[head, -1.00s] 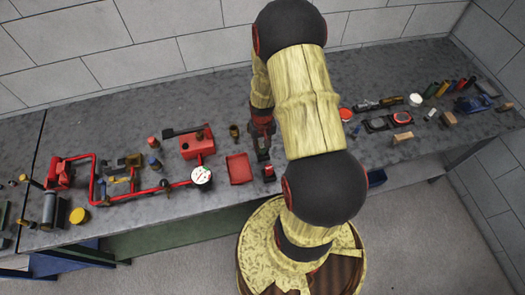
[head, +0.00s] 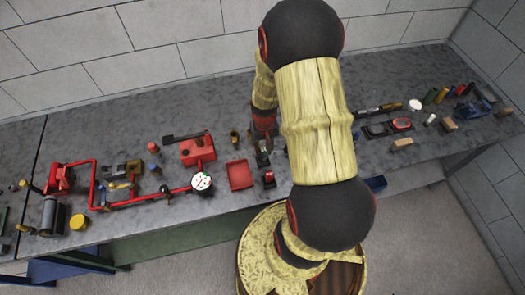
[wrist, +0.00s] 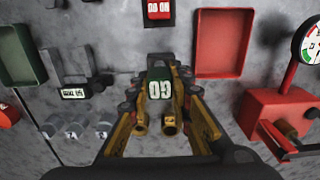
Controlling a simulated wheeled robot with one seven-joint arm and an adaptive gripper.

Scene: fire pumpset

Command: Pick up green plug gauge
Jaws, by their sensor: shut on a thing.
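A red tray (wrist: 220,45) is to the right and a green tray (wrist: 22,56) to the left. A red tank (wrist: 285,118) with a dial (wrist: 308,46) stands at right, grey fittings (wrist: 85,127) at left.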

